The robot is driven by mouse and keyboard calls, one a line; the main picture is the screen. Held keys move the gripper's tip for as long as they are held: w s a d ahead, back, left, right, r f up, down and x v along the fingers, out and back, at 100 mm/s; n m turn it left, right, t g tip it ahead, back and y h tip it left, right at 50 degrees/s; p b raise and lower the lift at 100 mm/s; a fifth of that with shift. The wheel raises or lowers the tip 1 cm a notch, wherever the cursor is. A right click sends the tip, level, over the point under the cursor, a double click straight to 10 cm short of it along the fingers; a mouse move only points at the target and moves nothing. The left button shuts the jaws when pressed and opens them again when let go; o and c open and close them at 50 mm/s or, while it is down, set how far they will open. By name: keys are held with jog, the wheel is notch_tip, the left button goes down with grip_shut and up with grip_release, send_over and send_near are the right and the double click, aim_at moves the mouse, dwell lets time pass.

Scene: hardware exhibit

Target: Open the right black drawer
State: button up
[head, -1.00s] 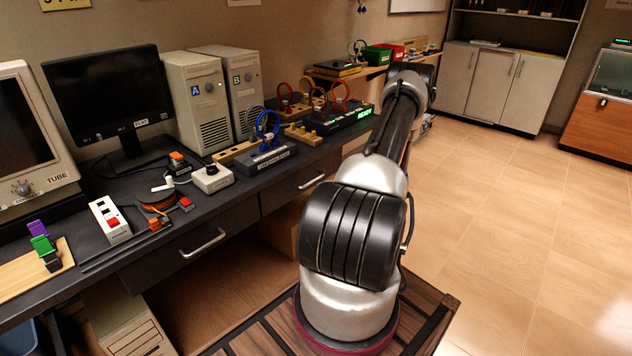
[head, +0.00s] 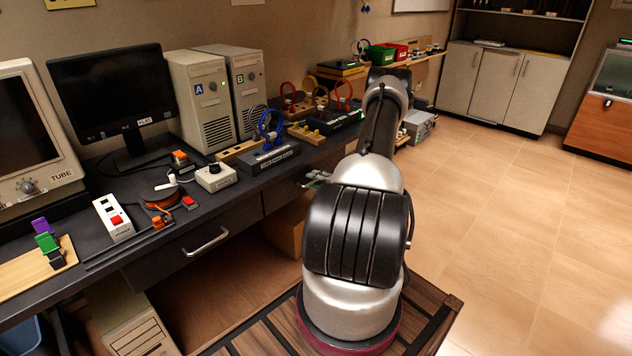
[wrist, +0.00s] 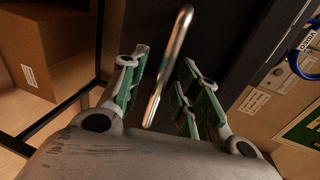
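The right black drawer (head: 283,194) is in the desk front, left of my arm in the head view. Its dark front also fills the top middle of the wrist view (wrist: 225,40). Its bar-shaped metal handle (wrist: 170,62) lies between my two green-padded fingers in the wrist view. My gripper (wrist: 164,60) is open, with a gap on each side of the handle. In the head view my gripper (head: 317,179) is at the drawer front and hides most of the handle. The drawer looks closed.
The left drawer (head: 170,262) with its own handle (head: 207,242) is beside it. A cardboard box (head: 287,232) stands under the desk. A blue-coiled device (head: 268,158) sits on the desktop above. The tiled floor on the right is clear.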

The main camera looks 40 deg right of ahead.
grip_shut()
jog(key=shift+s, duration=0.1)
jog(key=f+v, duration=0.3)
jog(key=v, duration=1.3)
jog(key=s+f+v, duration=0.1)
jog(key=f+v, duration=0.2)
jog(key=v, duration=1.4)
jog(key=shift+s+f, duration=0.25)
jog(key=shift+f, duration=0.1)
jog(key=shift+a, duration=0.1)
grip_release()
